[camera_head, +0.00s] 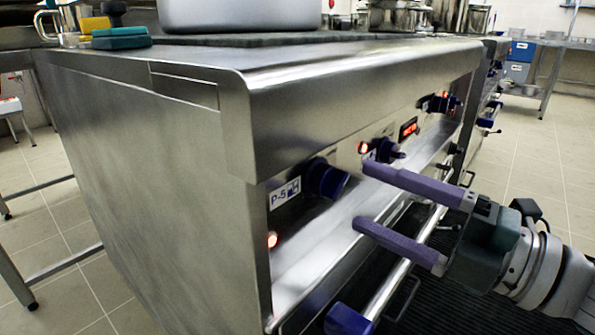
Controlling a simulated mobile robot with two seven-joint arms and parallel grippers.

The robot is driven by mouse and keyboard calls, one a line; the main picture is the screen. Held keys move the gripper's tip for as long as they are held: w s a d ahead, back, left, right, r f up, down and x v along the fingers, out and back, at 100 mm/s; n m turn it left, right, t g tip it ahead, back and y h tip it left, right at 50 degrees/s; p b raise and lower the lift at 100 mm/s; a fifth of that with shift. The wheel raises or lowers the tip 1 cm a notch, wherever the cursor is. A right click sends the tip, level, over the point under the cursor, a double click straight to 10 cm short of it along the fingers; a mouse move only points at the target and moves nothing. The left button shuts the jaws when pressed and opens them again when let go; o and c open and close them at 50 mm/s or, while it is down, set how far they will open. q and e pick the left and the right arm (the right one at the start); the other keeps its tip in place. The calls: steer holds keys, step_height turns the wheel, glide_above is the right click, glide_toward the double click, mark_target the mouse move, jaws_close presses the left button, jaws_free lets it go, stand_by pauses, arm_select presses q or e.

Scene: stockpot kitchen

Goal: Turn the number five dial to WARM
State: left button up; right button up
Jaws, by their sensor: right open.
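A dark blue dial (326,180) sits on the steel stove's front panel, just right of a white "P-5" label (285,193). The markings around it are too small to read, so I cannot tell its setting. My right gripper (366,197) comes in from the right with two purple fingers, one above the other. It is open and empty, with its fingertips to the right of the P-5 dial and apart from it. Its upper finger lies in front of the panel just below a second blue dial (384,150). My left gripper is not in view.
A further blue dial (440,103) and a red display (408,128) are along the panel. A steel rail (390,285) with a blue bracket (347,320) runs below. A large pan (240,14) stands on the stove top. Tiled floor is open at right.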

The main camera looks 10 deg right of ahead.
steer(key=v, duration=0.5)
steer(key=d+r+m+h+p, duration=0.2)
steer(key=r+m+h+p, duration=0.5)
steer(key=r+p, duration=0.4)
steer(key=d+r+m+h+p, duration=0.3)
steer(key=r+m+h+p, duration=0.3)
steer(key=r+m+p, duration=0.55)
steer(key=s+a+r+m+g+p, duration=0.3)
steer(key=s+r+g+p, duration=0.25)
steer(key=s+p, duration=0.4)
steer(key=s+a+r+m+g+p, duration=0.3)
steer(key=s+r+g+p, duration=0.2)
steer(key=s+r+p, duration=0.45)
step_height(320, 180, up, 34)
steer(key=p, duration=3.8)
steer(key=shift+w+y, duration=0.25)
steer(key=shift+y, duration=0.15)
